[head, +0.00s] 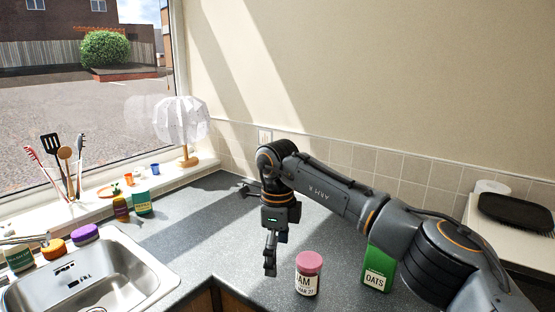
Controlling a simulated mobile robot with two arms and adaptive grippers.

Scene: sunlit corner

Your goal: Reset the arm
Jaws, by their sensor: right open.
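My right arm reaches in from the lower right across the counter. Its wrist bends down, and my right gripper (270,266) points down above the counter near the inner corner edge. It is open, with nothing seen between the fingers, which overlap in this view. A jam jar (306,283) with a pink lid stands just right of the gripper, apart from it in the picture. A green oats carton (376,279) stands farther right, partly hidden behind my arm. My left gripper is not in view.
A steel sink (95,272) lies at the left, with a purple sponge (85,233) and an orange one (53,248) on its rim. Small containers stand near the windowsill. A white lamp (182,125) stands on the sill. A black pan (515,212) is at the right.

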